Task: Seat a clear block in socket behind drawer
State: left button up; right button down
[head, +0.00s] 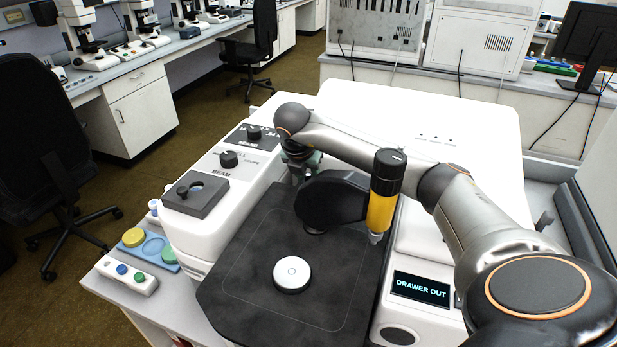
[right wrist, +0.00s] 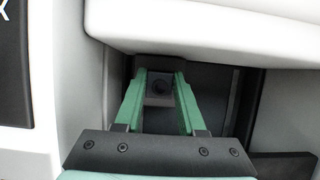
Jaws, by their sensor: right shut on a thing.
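My right gripper (right wrist: 160,88) reaches into a dark recess in the white instrument housing. A screen (head: 421,289) on the instrument reads "DRAWER OUT". I cannot clearly identify the drawer. My left gripper is not in view.
The black stage (head: 240,300) bears a round white piece (head: 291,274). The yellow-and-black objective (head: 382,195) stands close beside my right arm. A dark plate with a round opening (head: 182,203) lies on the left housing. A blue tray (head: 163,262) and a button box (head: 110,268) sit at left.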

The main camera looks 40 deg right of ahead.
jog(key=shift+f, duration=0.2)
dwell(0.4)
grip_release()
dwell(0.5)
jog(key=shift+r+p, duration=2.2)
jog(key=shift+r, duration=1.35)
